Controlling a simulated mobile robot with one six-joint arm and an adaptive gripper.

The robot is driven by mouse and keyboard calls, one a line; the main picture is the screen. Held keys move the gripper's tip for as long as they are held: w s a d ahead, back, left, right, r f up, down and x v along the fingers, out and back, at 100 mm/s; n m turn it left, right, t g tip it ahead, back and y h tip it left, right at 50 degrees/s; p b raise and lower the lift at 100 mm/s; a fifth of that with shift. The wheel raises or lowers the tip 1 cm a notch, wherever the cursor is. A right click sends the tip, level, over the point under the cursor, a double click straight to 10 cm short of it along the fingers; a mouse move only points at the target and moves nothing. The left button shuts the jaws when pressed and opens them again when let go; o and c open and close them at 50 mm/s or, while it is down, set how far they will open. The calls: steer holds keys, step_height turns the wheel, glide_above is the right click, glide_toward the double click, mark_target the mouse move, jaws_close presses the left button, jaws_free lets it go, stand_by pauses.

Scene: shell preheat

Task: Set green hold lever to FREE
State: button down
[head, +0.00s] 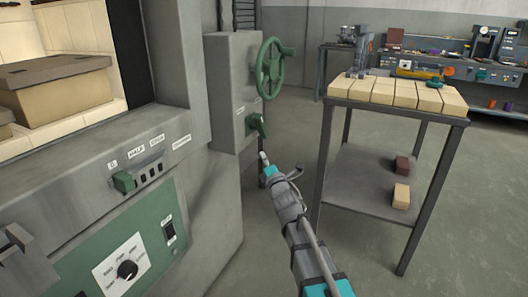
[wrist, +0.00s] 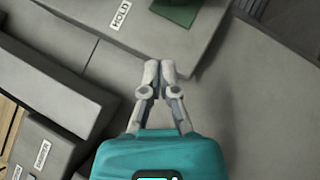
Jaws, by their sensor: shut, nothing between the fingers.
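The green hold lever (head: 257,124) sits on the side of a grey box below a green handwheel and points to the lower right. A green part (wrist: 177,10) at the top edge of the wrist view is probably its base, next to a HOLD label (wrist: 121,15). A FREE label is not readable in either view. My gripper (head: 264,158) is just below the lever and apart from it. In the wrist view my gripper (wrist: 159,72) is shut with its fingertips together and nothing between them.
The green handwheel (head: 272,65) stands out above the lever. A stand topped with pale bricks (head: 395,92) is at right. Open floor lies between box and stand.

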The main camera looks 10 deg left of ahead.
steer(key=p, duration=0.3)
glide_toward(256, 123)
steer(key=w+a, duration=0.3)
steer(key=a, duration=0.2)
steer(key=shift+w+d+r+p, duration=0.45)
steer(key=shift+w+r+p, duration=0.1)
steer(key=shift+w, duration=0.1)
steer(key=shift+w+d+r+p, duration=0.45)
steer(key=shift+w+d+r, duration=0.1)
steer(key=shift+w, duration=0.1)
